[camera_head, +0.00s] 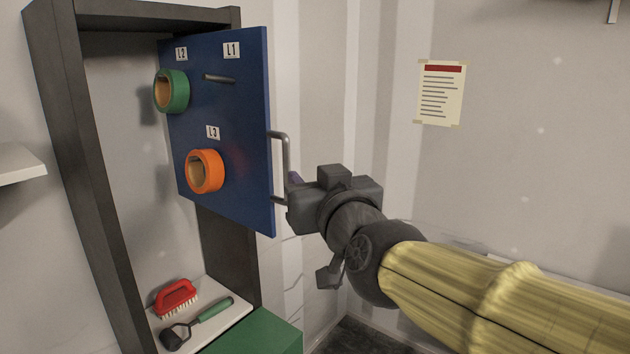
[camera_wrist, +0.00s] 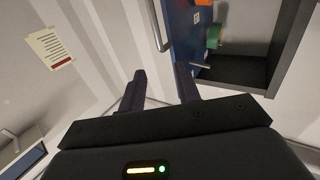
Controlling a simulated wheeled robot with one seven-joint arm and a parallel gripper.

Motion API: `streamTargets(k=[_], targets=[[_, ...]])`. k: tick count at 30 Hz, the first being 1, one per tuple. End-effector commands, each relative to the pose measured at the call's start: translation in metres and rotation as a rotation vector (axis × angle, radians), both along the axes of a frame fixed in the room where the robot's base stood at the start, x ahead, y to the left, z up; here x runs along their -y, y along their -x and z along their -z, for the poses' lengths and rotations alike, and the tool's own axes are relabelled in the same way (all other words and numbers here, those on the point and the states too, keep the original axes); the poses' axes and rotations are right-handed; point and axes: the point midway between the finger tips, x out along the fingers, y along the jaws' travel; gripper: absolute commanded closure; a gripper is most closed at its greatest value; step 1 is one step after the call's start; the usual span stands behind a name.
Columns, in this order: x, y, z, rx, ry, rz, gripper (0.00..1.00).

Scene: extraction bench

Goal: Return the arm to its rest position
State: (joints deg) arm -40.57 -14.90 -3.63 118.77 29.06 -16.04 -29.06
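My gripper (camera_head: 293,186) is at the right of the open blue door panel, close beside its grey handle (camera_head: 286,150). In the wrist view its two dark fingers (camera_wrist: 160,84) stand apart with nothing visible between them. The handle (camera_wrist: 154,24) shows beyond the fingertips there; I cannot tell whether the gripper touches it. My arm reaches in from the lower right, with a yellow sleeve over part of it.
The blue panel (camera_head: 235,130) carries a green roll (camera_head: 180,91), an orange roll (camera_head: 219,170) and a bare peg (camera_head: 219,79). A red brush (camera_head: 176,292) and a green-handled tool (camera_head: 214,309) lie in the cabinet. A notice (camera_head: 441,94) hangs on the wall.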

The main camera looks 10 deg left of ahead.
Motion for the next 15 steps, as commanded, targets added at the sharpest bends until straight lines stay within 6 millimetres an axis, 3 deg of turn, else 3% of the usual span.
streamTargets(k=[4, 7, 11, 15], targets=[[0.005, -0.007, 0.018, -0.039, 0.025, 0.012, 0.67], [0.017, -0.017, 0.053, -0.117, 0.073, 0.033, 0.67], [0.047, -0.03, 0.121, -0.283, 0.154, 0.079, 0.67], [0.089, -0.031, 0.197, -0.493, 0.229, 0.144, 0.67]])
